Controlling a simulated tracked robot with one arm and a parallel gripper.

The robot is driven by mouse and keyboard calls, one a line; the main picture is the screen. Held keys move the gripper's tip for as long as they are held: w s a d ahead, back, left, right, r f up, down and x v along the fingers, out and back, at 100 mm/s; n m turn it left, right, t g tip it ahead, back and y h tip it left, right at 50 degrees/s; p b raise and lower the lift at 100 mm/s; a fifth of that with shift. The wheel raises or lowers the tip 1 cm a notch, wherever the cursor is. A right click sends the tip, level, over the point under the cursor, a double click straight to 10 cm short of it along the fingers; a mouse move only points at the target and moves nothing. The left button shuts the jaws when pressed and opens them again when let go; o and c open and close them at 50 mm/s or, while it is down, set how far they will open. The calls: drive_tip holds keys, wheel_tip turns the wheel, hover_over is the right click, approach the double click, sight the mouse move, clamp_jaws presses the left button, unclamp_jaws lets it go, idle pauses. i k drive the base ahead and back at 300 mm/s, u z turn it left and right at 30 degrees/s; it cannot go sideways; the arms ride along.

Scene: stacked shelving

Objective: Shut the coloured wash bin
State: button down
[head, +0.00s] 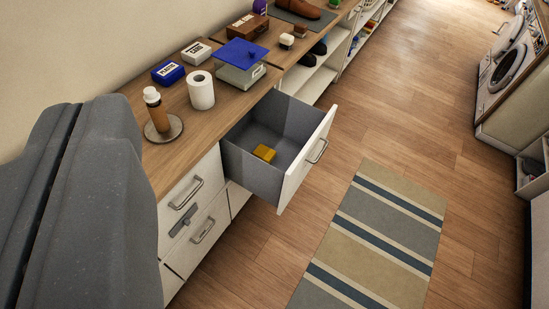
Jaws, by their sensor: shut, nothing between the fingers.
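No bin with a readable coloured wash label shows in the head view. An open drawer (295,180) with a white front and grey inside sticks out from the counter, and a small yellow block (264,153) lies in it. At the right edge, a white unit with an open grey-lined compartment (527,178) is partly cut off by the frame. I cannot tell whether either is the coloured wash bin. My gripper is not in view; a large grey part of my arm fills the left side.
The wooden counter holds a white roll (201,91), a bottle (156,110) on a round plate, a blue-lidded grey box (241,64) and small labelled boxes. A striped rug (375,235) lies on the open floor. A washing machine (511,66) stands at the far right.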

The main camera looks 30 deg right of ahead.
sight(297, 130)
drive_tip(key=z, duration=0.1)
drive_tip(key=i, duration=0.8)
drive_tip(key=z, duration=0.65)
drive_tip(key=i, duration=0.35)
drive_tip(key=z, duration=0.35)
